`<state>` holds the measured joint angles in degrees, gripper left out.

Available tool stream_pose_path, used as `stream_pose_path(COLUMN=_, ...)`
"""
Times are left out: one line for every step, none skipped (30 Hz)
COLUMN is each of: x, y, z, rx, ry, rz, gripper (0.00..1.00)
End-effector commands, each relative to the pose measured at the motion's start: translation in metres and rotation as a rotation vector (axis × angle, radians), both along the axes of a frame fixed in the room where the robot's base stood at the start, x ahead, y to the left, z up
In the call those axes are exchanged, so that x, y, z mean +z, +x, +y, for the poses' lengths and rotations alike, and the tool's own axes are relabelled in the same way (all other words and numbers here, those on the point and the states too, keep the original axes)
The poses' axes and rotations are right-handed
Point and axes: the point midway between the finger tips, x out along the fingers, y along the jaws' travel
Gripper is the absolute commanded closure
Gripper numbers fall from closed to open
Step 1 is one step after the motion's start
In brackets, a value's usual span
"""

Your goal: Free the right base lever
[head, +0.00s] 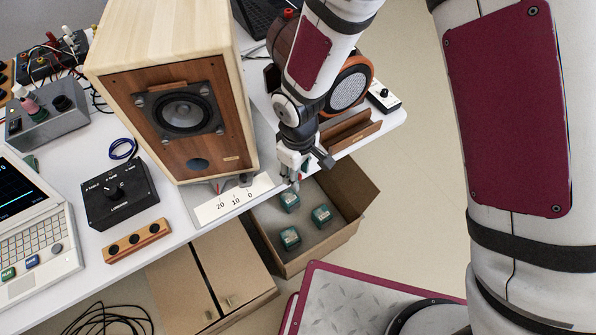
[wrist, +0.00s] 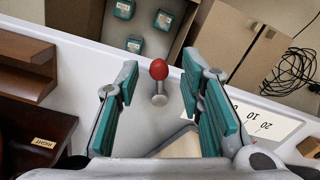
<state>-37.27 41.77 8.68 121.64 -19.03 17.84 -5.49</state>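The lever with a red ball knob (wrist: 158,69) and a short metal stem stands on the light grey base plate (wrist: 142,122) in the wrist view. My gripper (wrist: 160,64) is open, with one teal-padded finger on each side of the knob and a visible gap on both sides. In the head view my gripper (head: 294,178) points down beside the right side of the wooden speaker (head: 233,110), at the table's front edge. The lever cannot be made out there. The white scale card marked 20, 10, 0 (head: 212,211) lies in front of the speaker.
An open cardboard box (head: 344,232) with several teal blocks stands below the table edge. A closed carton (head: 190,285) is left of it. A brown wooden stand (head: 352,133) lies right of my gripper. A black dial box (head: 118,194) and a laptop (head: 38,230) are at left.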

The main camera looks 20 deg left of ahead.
Motion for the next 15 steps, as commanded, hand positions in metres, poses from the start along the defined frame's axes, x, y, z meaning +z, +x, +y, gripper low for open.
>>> stream_pose_path(x=0.006, y=0.001, z=0.000, rx=-0.001, ry=0.001, rz=-0.002, gripper=0.65)
stream_pose_path(x=0.010, y=0.001, z=0.000, rx=-0.001, ry=0.001, rz=-0.002, gripper=0.65)
stream_pose_path(x=0.017, y=0.001, z=0.000, rx=-0.001, ry=0.003, rz=-0.003, gripper=0.65)
stream_pose_path(x=0.022, y=0.001, z=0.000, rx=-0.001, ry=0.003, rz=-0.003, gripper=0.65)
stream_pose_path(x=0.028, y=0.001, z=0.000, rx=-0.001, ry=0.003, rz=-0.004, gripper=0.65)
stream_pose_path(x=0.037, y=0.002, z=0.000, rx=-0.001, ry=0.003, rz=-0.005, gripper=0.65)
stream_pose_path(x=0.043, y=0.002, z=0.000, rx=-0.002, ry=0.003, rz=-0.005, gripper=0.65)
stream_pose_path(x=0.050, y=0.001, z=0.000, rx=-0.002, ry=0.003, rz=-0.005, gripper=0.65)
stream_pose_path(x=0.058, y=0.001, z=0.000, rx=-0.002, ry=0.003, rz=-0.005, gripper=0.65)
stream_pose_path(x=0.064, y=0.001, z=0.000, rx=-0.002, ry=0.003, rz=-0.005, gripper=0.65)
stream_pose_path(x=0.070, y=0.002, z=0.000, rx=-0.001, ry=0.003, rz=-0.005, gripper=0.65)
stream_pose_path(x=0.077, y=0.001, z=0.000, rx=-0.001, ry=0.003, rz=-0.003, gripper=0.65)
stream_pose_path(x=0.083, y=0.001, z=0.000, rx=-0.001, ry=0.003, rz=-0.003, gripper=0.65)
stream_pose_path(x=0.088, y=0.001, z=0.000, rx=-0.002, ry=0.003, rz=-0.003, gripper=0.65)
stream_pose_path(x=0.094, y=0.001, z=0.000, rx=-0.002, ry=0.002, rz=-0.003, gripper=0.65)
